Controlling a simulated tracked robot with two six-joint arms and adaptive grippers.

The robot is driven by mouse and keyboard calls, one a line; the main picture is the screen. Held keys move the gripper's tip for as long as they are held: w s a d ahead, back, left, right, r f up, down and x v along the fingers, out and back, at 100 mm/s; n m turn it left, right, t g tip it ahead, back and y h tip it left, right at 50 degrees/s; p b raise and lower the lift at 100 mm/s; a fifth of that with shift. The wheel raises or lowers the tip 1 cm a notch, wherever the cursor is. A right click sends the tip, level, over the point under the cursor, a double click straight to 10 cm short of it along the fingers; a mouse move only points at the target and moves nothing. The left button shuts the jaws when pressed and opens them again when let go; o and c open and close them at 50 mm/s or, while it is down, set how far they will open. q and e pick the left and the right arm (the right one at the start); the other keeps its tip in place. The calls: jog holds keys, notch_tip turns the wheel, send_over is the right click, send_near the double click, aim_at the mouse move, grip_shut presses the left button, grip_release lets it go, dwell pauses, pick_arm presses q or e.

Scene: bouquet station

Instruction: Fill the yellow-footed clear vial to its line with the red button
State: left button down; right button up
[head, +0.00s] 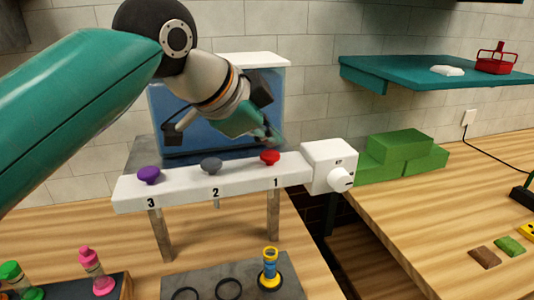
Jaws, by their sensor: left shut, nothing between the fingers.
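The red button (270,157) stands on a white dispenser bar (228,182), above the number 1. My left gripper (272,139) is shut and empty, its fingertips just above the red button; I cannot tell whether they touch it. The yellow-footed vial (269,281) stands upright on a grey mat (205,280) below the right end of the bar. Its upper part looks blue with a yellow rim; the fill line and level are too small to tell. My right gripper is out of view.
A grey button (211,165) and a purple button (149,175) share the bar. A white dial box (329,165) is at its right end. Green (14,275) and pink (93,270) vials stand lower left. Green blocks (400,153) and a teal shelf (425,73) are right.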

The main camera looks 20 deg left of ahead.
aim_at(268, 155)
pick_arm(q)
jog(key=shift+f, duration=0.1)
dwell(0.5)
jog(key=shift+f, duration=0.3)
jog(key=shift+f+b, duration=0.6)
jog(key=shift+b, duration=0.05)
dwell(0.6)
jog(key=shift+r, duration=0.1)
jog(key=shift+r+p, duration=0.95)
jog(key=shift+p, duration=0.1)
jog(key=shift+w+r, duration=0.1)
notch_tip(268, 155, up, 5)
jog(key=p, duration=0.5)
dwell(1.4)
